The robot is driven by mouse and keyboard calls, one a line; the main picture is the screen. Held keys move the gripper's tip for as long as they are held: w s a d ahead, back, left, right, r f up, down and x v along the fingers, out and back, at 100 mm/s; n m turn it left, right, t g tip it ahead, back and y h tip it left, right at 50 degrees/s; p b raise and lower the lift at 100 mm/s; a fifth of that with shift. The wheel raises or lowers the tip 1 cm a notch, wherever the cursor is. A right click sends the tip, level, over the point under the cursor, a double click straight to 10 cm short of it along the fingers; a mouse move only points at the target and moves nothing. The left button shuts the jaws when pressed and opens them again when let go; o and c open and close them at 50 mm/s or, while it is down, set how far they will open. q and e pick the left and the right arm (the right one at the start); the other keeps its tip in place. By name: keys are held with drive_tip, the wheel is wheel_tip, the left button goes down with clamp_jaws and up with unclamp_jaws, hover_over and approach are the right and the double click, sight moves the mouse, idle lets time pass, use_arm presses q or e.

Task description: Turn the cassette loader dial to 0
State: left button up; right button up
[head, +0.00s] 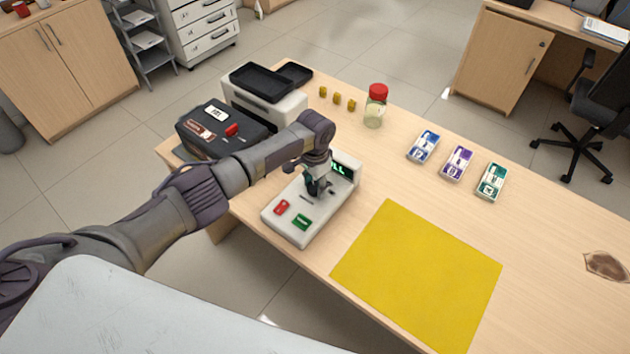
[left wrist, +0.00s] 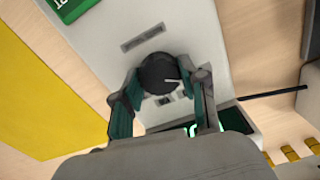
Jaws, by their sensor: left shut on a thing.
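The cassette loader (head: 325,219) is a pale grey box on the wooden counter, with a red label, a green label and a small dark display (head: 343,168) with green characters. The display is partly hidden by my arm. My left gripper (head: 318,186) points down over the loader. In the left wrist view its fingers (left wrist: 160,92) stand on either side of the round black dial (left wrist: 158,72), shut on it. The dial has a pale pointer line toward the right of that view. A slot shows beside the dial. My right gripper is not in view.
A yellow mat (head: 418,278) lies right of the loader. A dark case (head: 205,140) and a printer-like machine (head: 262,106) stand behind my left arm.

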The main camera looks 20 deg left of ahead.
sight(315, 186)
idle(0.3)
use_arm(q)
drive_tip(key=o, duration=1.1)
drive_tip(key=shift+o, duration=0.2)
wheel_tip(315, 186, up, 12)
